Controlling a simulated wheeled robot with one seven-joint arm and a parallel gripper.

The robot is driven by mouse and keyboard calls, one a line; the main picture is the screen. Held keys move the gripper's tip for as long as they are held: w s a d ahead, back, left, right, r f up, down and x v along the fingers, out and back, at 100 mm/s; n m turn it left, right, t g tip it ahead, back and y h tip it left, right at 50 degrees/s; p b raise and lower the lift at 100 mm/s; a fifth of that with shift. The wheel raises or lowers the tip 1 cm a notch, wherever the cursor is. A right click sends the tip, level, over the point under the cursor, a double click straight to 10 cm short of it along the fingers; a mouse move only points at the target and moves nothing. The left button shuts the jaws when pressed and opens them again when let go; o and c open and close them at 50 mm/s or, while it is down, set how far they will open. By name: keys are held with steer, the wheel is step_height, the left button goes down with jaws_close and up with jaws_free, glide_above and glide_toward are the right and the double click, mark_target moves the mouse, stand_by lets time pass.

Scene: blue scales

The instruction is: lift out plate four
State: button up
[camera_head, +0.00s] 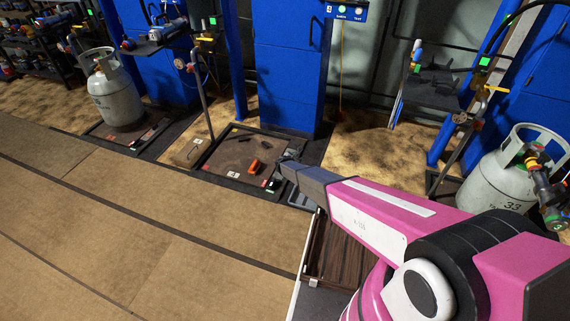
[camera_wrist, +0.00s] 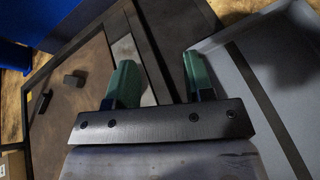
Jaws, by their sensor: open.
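A brown square plate (camera_head: 225,148) in a dark frame lies in the floor before the blue cabinet under a sign marked 4 (camera_head: 345,10). An orange piece (camera_head: 253,167) and small dark pieces lie on it. In the wrist view the plate (camera_wrist: 75,115) fills the left side, with two dark blocks on it. My gripper (camera_wrist: 158,65) has two green fingers, apart with nothing between them. It is over the plate's dark border, beside a pale strip. In the head view my arm's end is at the plate's right corner; the fingers are too small to tell there.
A grey tray (camera_wrist: 240,55) is right of my gripper in the wrist view. Gas cylinders stand at left (camera_head: 113,95) and right (camera_head: 500,178). Tan floor (camera_head: 130,220) in front is clear.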

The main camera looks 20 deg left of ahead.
steer(key=a+f+n, duration=0.1)
steer(key=a+f, duration=0.1)
steer(key=a, duration=0.1)
steer(key=a+f+n+y, duration=0.1)
steer(key=a+f+n, duration=0.1)
steer(key=a, duration=0.1)
steer(key=s+a+f+n+t+y, duration=0.1)
steer(key=a+f, duration=0.2)
steer(key=shift+f+n, duration=0.1)
steer(key=shift+n, duration=0.2)
steer(key=shift+w+a+f+y, duration=0.1)
steer(key=shift+a+f+y, duration=0.1)
steer(key=shift+a+y, duration=0.1)
steer(key=x, duration=0.5)
steer(key=shift+w, duration=0.1)
steer(key=x, duration=0.4)
steer(key=shift+a+f, duration=0.2)
steer(key=shift+w+f, duration=0.15)
steer(key=shift+w, duration=0.25)
steer(key=shift+d, duration=0.1)
steer(key=shift+c, duration=0.3)
jaws_close()
